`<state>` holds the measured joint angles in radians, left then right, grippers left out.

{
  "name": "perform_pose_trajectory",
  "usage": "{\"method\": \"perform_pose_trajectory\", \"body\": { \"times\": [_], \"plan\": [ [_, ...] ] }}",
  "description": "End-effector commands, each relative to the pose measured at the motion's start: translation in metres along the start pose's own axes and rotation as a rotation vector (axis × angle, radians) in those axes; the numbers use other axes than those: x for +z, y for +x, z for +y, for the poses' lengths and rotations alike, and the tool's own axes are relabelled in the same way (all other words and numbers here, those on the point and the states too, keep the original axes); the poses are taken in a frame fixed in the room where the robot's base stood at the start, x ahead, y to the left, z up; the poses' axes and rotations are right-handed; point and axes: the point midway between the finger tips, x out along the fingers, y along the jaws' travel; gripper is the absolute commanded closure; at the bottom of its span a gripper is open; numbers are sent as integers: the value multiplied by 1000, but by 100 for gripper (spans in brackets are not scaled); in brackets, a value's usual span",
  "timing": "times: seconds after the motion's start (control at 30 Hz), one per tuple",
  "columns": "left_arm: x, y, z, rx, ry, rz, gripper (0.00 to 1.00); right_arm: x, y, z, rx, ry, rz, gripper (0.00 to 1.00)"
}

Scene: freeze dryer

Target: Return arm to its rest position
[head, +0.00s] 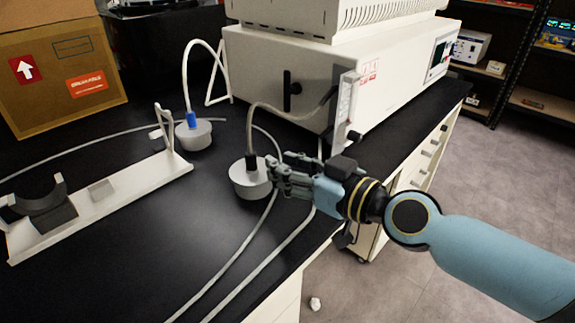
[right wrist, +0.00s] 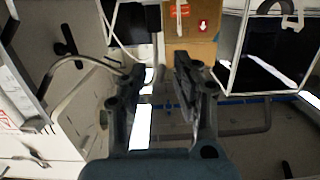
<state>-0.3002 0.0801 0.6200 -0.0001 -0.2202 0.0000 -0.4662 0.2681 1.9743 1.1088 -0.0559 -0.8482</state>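My right arm reaches in from the right in the head view. My right gripper (head: 272,172) is beside the round grey cap with a black fitting (head: 250,180) and overlaps its right edge in the picture; I cannot tell whether they touch. In the right wrist view the two fingers of this gripper (right wrist: 160,68) stand apart with nothing visible between them, so it is open. My left gripper is in neither view.
The freeze dryer (head: 350,80) stands behind the gripper. A second cap with a blue fitting (head: 193,134), a white cradle stand (head: 110,200) and a cardboard box (head: 60,80) are to the left. Hoses cross the black bench (head: 150,270). Open floor (head: 465,190) lies right.

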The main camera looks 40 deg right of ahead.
Motion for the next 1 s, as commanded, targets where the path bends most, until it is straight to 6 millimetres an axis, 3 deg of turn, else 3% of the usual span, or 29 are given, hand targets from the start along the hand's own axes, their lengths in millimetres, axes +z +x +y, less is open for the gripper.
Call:
{"method": "perform_pose_trajectory", "body": {
  "times": [0.37,0.47,0.57,0.63,0.73,1.0],
  "plan": [
    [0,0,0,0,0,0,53,0,0,-2,-5,-1,-3,71],
    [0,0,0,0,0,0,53,1,-2,-16,-56,-8,-34,71],
    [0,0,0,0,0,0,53,8,-10,-49,-168,-28,-135,71],
    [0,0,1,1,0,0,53,18,-23,-72,-244,-51,-260,71],
    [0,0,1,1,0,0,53,38,-49,-87,-282,-82,-470,71],
    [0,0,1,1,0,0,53,65,-111,-67,-135,-98,-868,71]
  ]
}}
